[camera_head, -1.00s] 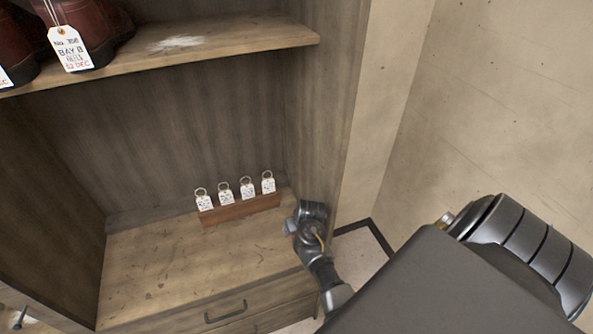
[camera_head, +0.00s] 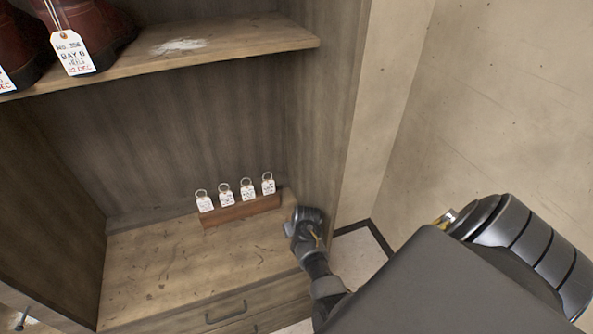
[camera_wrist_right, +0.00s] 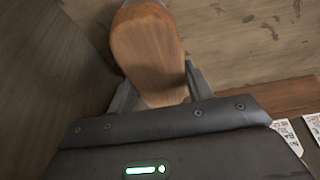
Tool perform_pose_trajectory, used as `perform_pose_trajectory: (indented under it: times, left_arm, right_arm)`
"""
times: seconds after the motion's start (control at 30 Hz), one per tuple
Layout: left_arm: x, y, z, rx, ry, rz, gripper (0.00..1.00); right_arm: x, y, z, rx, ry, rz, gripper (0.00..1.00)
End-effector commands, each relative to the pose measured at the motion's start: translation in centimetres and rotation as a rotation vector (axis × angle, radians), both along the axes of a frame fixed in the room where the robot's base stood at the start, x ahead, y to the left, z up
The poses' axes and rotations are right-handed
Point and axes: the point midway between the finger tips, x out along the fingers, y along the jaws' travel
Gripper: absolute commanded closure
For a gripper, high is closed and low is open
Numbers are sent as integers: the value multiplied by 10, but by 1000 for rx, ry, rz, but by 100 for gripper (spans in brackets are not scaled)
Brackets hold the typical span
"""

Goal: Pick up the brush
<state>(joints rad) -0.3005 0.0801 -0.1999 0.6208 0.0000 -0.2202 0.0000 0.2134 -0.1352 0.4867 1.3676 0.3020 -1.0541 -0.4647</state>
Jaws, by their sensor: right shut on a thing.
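The brush (camera_wrist_right: 148,45) shows in the right wrist view as a rounded brown wooden body between my right gripper's fingers. My right gripper (camera_wrist_right: 158,90) is shut on it, with one finger on each side. The brush's underside and any bristles are hidden. In the head view my right gripper (camera_head: 303,226) is at the right end of the lower shelf, close to the cabinet's side wall; the brush cannot be made out there. My left gripper is not in view.
A wooden rack (camera_head: 240,209) with several ringed white tags stands on the lower shelf (camera_head: 180,270), just left of my right gripper. The upper shelf (camera_head: 235,39) holds dark red tagged shoes (camera_head: 95,30). The shelf's left and middle are clear.

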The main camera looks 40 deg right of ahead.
Motion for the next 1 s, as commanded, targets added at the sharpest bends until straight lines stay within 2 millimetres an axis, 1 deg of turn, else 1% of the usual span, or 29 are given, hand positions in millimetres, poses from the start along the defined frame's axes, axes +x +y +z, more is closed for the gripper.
perform_pose_trajectory:
  times: [0.03, 0.1, 0.13, 0.37, 0.53, 0.67, 0.9, 1.0]
  left_arm:
    - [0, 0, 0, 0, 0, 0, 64]
    - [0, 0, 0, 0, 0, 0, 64]
    - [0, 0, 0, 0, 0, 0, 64]
    - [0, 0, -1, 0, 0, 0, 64]
    - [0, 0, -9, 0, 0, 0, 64]
    - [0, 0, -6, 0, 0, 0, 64]
    - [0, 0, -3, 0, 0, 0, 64]
    - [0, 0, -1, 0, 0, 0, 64]
  right_arm:
    - [0, 0, 0, 0, 0, 0, 68]
    - [0, 0, 0, 0, 0, 0, 77]
    - [0, 0, 0, 0, 0, 0, 79]
    - [0, 0, 1, -2, -1, 1, 79]
    - [2, 3, 6, -3, -2, 1, 79]
    - [2, 2, 29, -6, -3, 0, 79]
    - [2, 2, 82, -6, -3, 1, 79]
    - [2, 2, 101, -6, -2, 2, 79]
